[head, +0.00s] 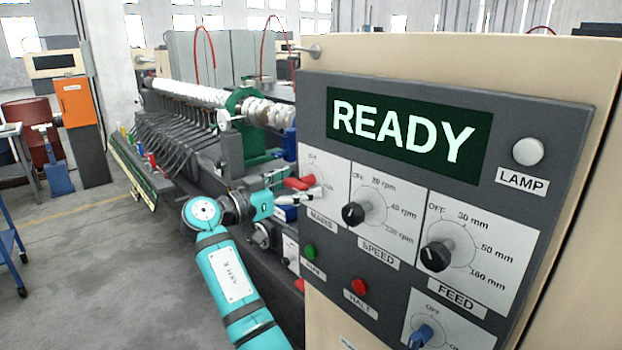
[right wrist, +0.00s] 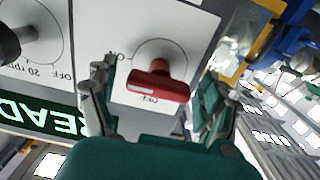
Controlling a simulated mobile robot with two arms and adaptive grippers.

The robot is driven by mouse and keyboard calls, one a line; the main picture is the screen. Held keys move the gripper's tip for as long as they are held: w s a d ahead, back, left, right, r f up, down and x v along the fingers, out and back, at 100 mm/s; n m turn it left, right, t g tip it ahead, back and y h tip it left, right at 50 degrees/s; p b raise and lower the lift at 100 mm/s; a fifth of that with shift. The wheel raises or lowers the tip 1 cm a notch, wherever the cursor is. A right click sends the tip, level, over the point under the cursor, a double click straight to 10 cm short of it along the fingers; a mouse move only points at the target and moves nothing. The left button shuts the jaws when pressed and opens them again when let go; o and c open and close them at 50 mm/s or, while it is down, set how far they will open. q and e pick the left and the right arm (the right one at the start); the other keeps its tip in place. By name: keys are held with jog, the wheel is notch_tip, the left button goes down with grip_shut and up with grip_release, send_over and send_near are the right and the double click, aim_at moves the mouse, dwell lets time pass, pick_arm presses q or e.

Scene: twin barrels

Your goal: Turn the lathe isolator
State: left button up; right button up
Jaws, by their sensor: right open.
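The lathe isolator is a red bar-shaped knob (head: 301,183) on the white MAINS plate (head: 314,168), at the left edge of the control panel. In the right wrist view the red knob (right wrist: 158,82) sits in front of the palm, with OFF and ON marks around it. I cannot tell surely which mark it points to. My right gripper (head: 292,191) is at the knob. In the right wrist view its fingers (right wrist: 160,78) are open, one on either side of the knob with gaps between. My left gripper is not in view.
The grey panel (head: 400,90) shows READY and an unlit-looking lamp (head: 528,151). Black SPEED (head: 353,214) and FEED (head: 436,257) knobs, green (head: 310,251) and red (head: 360,286) buttons and a blue knob (head: 420,337) are close by. Lathe machinery (head: 190,125) stands behind my right arm.

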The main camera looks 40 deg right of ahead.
jog(key=shift+a+r, duration=0.1)
jog(key=shift+a, duration=0.1)
jog(key=shift+c, duration=1.1)
jog(key=c, duration=1)
jog(key=shift+o, duration=0.2)
